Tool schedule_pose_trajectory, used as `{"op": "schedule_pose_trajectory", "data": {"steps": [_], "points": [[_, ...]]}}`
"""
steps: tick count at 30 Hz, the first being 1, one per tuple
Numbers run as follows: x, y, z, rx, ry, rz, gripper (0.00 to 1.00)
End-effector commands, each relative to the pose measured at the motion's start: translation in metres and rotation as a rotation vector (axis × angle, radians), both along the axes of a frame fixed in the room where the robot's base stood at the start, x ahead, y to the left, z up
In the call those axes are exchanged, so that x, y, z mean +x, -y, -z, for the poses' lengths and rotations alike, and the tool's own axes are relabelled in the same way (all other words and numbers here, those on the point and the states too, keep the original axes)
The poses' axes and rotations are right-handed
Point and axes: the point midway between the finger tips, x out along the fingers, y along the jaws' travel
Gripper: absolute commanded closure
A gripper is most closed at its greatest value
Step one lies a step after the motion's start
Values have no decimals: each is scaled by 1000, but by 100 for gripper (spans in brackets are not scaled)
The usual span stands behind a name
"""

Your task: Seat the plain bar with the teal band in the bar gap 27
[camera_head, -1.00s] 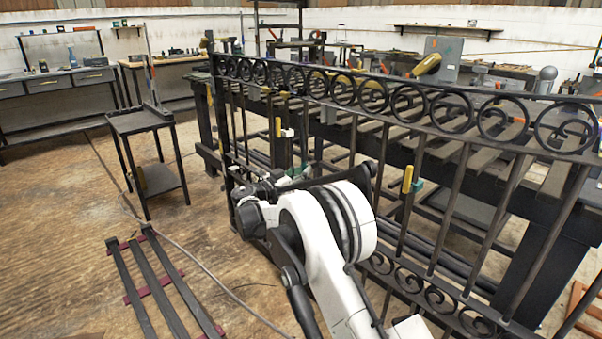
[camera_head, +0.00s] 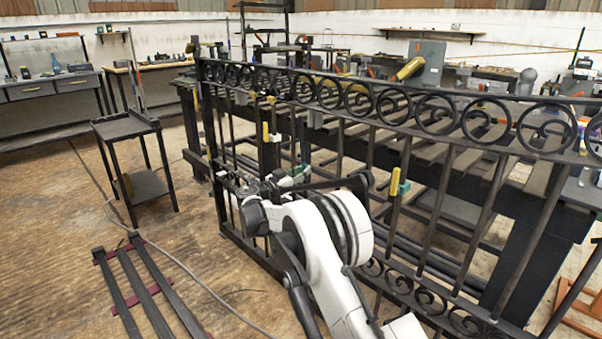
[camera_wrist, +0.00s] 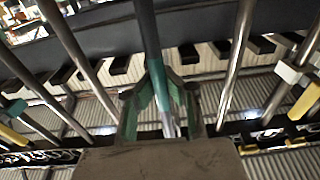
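The plain bar with the teal band (camera_wrist: 148,30) crosses the middle of the wrist view, dark above and shiny below the band. My gripper (camera_wrist: 163,88), with green fingers, is closed around it at the band; the fingertips partly cover the contact. In the head view my gripper (camera_head: 292,178) is beside the gate's near face, left of centre, and the bar cannot be told apart there. The dark scroll gate (camera_head: 420,116) has a row of rings along its top and upright bars below. No number is readable, so I cannot tell which gap is 27.
Yellow-handled clamps sit on the gate, one left of centre (camera_head: 265,132) and one right (camera_head: 395,184). A workbench (camera_head: 535,195) stands behind the gate. Loose dark bars (camera_head: 139,285) lie on the floor at left near a small cart (camera_head: 126,128). Floor between is mostly clear, with a cable.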

Motion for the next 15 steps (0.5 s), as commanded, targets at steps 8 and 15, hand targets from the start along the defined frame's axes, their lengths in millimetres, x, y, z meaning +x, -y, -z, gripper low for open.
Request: {"op": "schedule_pose_trajectory", "data": {"steps": [8,15], "points": [[12,11,1,-1,1,1,100],[21,18,1,-1,1,1,100]]}}
